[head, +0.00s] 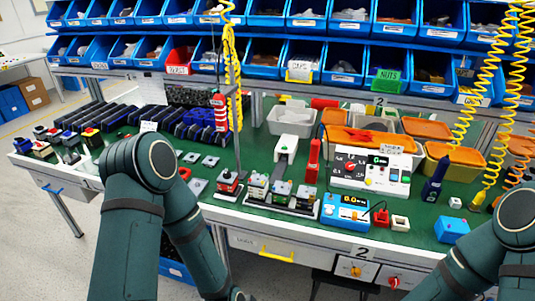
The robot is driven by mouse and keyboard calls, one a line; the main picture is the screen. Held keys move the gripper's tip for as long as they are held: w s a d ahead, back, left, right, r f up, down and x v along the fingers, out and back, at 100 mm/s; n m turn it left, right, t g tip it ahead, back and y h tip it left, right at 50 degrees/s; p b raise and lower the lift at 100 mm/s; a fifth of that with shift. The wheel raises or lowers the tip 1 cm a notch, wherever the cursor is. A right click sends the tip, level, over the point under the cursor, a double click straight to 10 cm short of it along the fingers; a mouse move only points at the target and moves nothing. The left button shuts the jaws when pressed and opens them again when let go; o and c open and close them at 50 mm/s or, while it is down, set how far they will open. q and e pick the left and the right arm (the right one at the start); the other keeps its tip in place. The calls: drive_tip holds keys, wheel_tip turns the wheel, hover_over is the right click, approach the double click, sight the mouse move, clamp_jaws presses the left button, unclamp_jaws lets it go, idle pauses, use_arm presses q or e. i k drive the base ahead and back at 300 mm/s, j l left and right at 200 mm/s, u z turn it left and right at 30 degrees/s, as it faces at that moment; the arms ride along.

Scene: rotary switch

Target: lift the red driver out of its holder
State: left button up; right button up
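A red upright tool (312,162), which looks like the red driver, stands on the green bench left of the white control box. Its lower part and any holder around it are too small to make out. A second red tool with pale bands (220,111) hangs from a yellow coiled cord further left and back. My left arm comes in at the lower left and its forearm runs down out of the picture. My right arm is at the lower right edge. Neither gripper shows in the head view.
The white control box (372,163) and a blue meter box (344,212) stand right of the red tool. Small switch units (281,193) stand in front of it. A dark blue driver (436,181) stands further right. Yellow cords hang at right. Blue bins line the back.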

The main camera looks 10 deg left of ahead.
sight(315, 145)
drive_tip(key=i+j, duration=0.3)
drive_tip(key=j, duration=0.2)
drive_tip(key=i+j, duration=0.15)
drive_tip(key=j, duration=0.15)
drive_tip(key=i+j+z, duration=0.15)
drive_tip(key=j, duration=0.15)
drive_tip(key=i+j, duration=0.15)
drive_tip(key=j, duration=0.15)
drive_tip(key=l+z, duration=0.05)
